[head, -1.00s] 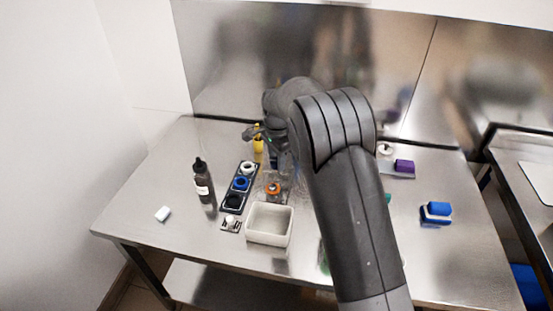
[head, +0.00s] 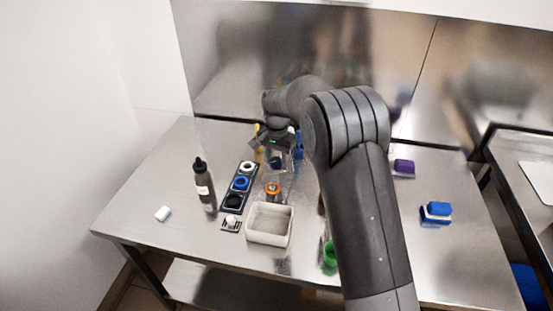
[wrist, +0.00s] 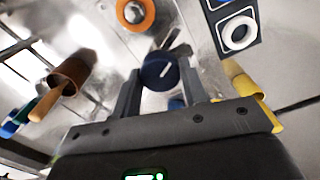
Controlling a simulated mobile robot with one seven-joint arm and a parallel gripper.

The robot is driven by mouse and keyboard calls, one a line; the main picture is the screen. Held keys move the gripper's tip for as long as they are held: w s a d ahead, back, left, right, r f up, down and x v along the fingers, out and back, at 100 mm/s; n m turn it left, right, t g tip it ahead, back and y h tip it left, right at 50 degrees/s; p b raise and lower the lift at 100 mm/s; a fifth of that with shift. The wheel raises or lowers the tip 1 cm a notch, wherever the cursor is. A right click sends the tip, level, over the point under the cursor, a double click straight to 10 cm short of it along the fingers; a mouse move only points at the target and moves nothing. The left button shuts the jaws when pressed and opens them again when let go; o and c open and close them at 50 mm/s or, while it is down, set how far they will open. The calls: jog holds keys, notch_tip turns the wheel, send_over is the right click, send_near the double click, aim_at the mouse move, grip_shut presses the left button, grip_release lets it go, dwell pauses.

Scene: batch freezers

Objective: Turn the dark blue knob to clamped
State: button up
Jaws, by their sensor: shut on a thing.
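The dark blue knob (wrist: 158,71) is round with a short white line on its face, slanting up to the right in the wrist view. My gripper (wrist: 160,78) has one finger on each side of it and is shut on it. A dark and silver piece sticks out just beyond the knob in the wrist view; I cannot read any clamped mark. In the head view the knob (head: 276,162) is a small dark shape just below my gripper (head: 275,152), toward the back of the steel table.
A black strip (head: 224,208) with white, blue and black rings lies left of the knob. An orange-topped piece (head: 272,188) and a pale bin (head: 270,237) stand in front. A yellow item (wrist: 246,84) and a brown cup (wrist: 70,74) flank the gripper. A dark bottle (head: 204,187) stands left.

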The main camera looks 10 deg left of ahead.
jog(key=n, duration=0.6)
jog(key=shift+n, duration=0.3)
jog(key=n, duration=0.5)
jog(key=shift+n, duration=0.3)
jog(key=o, duration=1)
jog(key=shift+c, duration=0.2)
notch_tip(320, 180, up, 11)
